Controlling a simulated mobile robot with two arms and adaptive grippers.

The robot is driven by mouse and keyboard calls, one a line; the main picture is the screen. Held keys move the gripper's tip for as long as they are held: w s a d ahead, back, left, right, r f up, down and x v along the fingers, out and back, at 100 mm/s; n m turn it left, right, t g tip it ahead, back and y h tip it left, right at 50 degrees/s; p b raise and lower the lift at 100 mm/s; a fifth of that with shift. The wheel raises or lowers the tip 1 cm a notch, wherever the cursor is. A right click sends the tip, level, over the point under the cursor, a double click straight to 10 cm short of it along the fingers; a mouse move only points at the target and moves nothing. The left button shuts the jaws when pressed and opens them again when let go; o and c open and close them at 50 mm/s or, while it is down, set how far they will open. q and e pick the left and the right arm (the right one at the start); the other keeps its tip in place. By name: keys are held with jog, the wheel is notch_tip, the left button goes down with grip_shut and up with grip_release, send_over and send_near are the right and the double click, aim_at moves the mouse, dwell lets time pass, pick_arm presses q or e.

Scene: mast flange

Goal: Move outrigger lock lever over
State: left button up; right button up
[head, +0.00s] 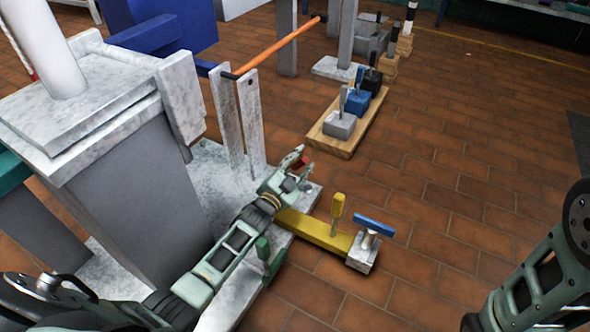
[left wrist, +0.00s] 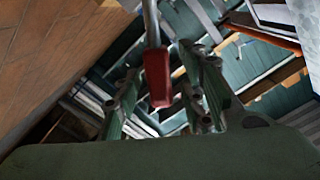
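My left gripper (head: 299,168) reaches over the pale base plate beside the inner end of the yellow outrigger beam (head: 318,231). A lever with a red grip (left wrist: 157,76) on a grey rod shows between its two fingers in the left wrist view. The fingers stand apart, with a gap visible on each side of the grip. In the head view only a little red shows at the fingers, and the rest of that lever is hidden. A yellow lever (head: 338,207) stands upright on the beam. A blue T-handle (head: 374,225) tops the block at its outer end. My right gripper is out of view.
A grey mast pedestal (head: 130,190) stands left of my left arm. Two upright plates (head: 238,120) with an orange bar (head: 280,46) rise behind the gripper. A wooden board (head: 335,143) carries lever blocks farther back. Tiled floor at right is clear.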

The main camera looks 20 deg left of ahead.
pick_arm(q)
jog(key=s+a, duration=0.1)
jog(key=s, duration=1)
jog(key=shift+s+a, duration=0.3)
jog(key=shift+s, duration=0.1)
